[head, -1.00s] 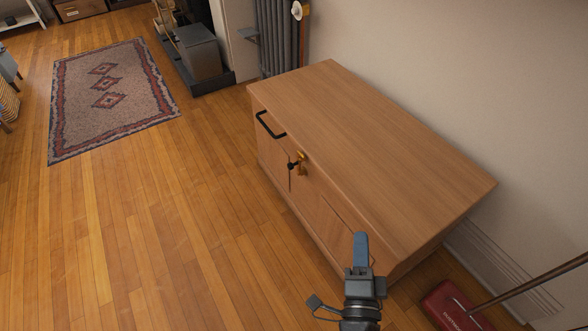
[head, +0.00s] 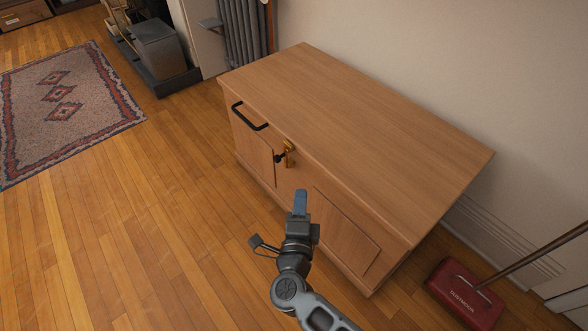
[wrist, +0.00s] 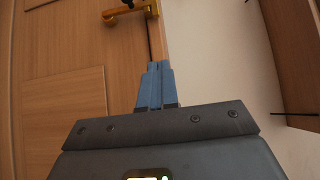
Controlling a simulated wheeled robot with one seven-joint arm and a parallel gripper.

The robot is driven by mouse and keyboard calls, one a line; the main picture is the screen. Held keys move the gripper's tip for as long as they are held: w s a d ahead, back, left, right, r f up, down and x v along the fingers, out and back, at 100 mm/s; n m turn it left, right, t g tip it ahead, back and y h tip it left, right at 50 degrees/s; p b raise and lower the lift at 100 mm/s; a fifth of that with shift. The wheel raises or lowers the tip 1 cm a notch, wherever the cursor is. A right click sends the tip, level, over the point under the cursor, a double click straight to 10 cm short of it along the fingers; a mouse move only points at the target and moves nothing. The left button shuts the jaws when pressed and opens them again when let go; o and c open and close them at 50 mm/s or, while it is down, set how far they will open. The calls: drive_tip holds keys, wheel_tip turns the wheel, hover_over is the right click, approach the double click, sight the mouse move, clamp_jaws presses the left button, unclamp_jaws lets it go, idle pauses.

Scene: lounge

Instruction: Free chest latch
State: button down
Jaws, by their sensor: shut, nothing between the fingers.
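The wooden chest (head: 370,130) stands against the wall with its lid down. A brass latch (head: 289,154) with a dark knob (head: 279,158) sits on its front face just under the lid edge. The latch also shows at the top of the wrist view (wrist: 124,8), partly cut off by the frame. A black bar handle (head: 250,117) is on the front, left of the latch. My gripper (head: 300,192) is shut and empty, in front of the chest and below the latch in the picture, apart from it. Its blue fingers (wrist: 155,78) are together in the wrist view.
A red floor cleaner (head: 465,293) with a long handle stands right of the chest. A patterned rug (head: 65,105) lies at the left. A radiator (head: 243,35) and a grey box (head: 157,47) are behind. The wooden floor in front of the chest is clear.

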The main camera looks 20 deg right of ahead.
drive_tip(key=b, duration=0.3)
approach(293, 147)
drive_tip(key=d, duration=0.1)
drive_tip(key=w+d, duration=0.1)
drive_tip(key=d, duration=0.1)
drive_tip(key=w+d, duration=0.1)
drive_tip(key=shift+d+f, duration=0.3)
drive_tip(key=shift+f, duration=0.1)
drive_tip(key=shift+w+a+b, duration=0.25)
drive_tip(key=shift+w+a, duration=0.05)
drive_tip(key=shift+w, duration=0.2)
drive_tip(key=shift+w+a+b, duration=0.25)
drive_tip(key=shift+w, duration=0.3)
drive_tip(key=shift+w+a+r, duration=0.1)
drive_tip(key=shift+w+a, duration=0.05)
drive_tip(key=shift+w, duration=0.45)
drive_tip(key=shift+r+p, duration=0.2)
drive_tip(key=shift+p, duration=0.1)
drive_tip(key=shift+w+a+p, duration=0.1)
drive_tip(key=shift+w+p, duration=0.1)
drive_tip(key=shift+p, duration=0.45)
